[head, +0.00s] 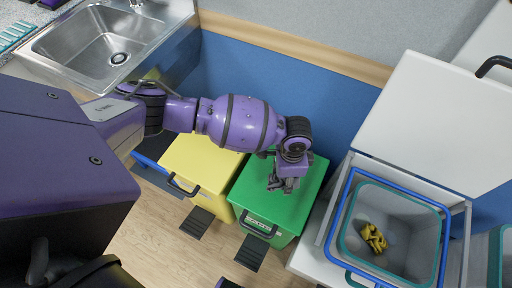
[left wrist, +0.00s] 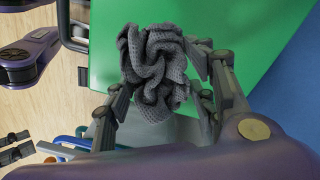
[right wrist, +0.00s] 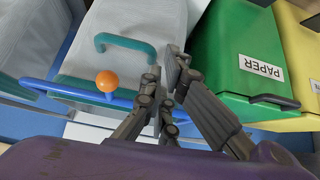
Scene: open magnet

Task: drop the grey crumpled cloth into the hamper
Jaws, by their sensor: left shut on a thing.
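My left gripper (head: 287,183) is above the lid of the green bin in the head view. In the left wrist view its fingers are shut on the grey crumpled cloth (left wrist: 155,72), a knitted bundle, over the green lid. In the head view the cloth is hard to make out at the fingertips. The open bin that looks like the hamper (head: 350,205) stands right of the green bin, with blue and teal rims and a yellow crumpled cloth (head: 373,237) inside. My right gripper (right wrist: 165,72) has its fingertips close together with nothing visible between them.
The green bin (head: 300,212), marked PAPER in the right wrist view, and the yellow bin (head: 195,165) are closed. The open bin's white lid (head: 425,120) stands raised behind it. A sink (head: 95,45) is at upper left. An orange ball (right wrist: 107,81) shows by a blue bar.

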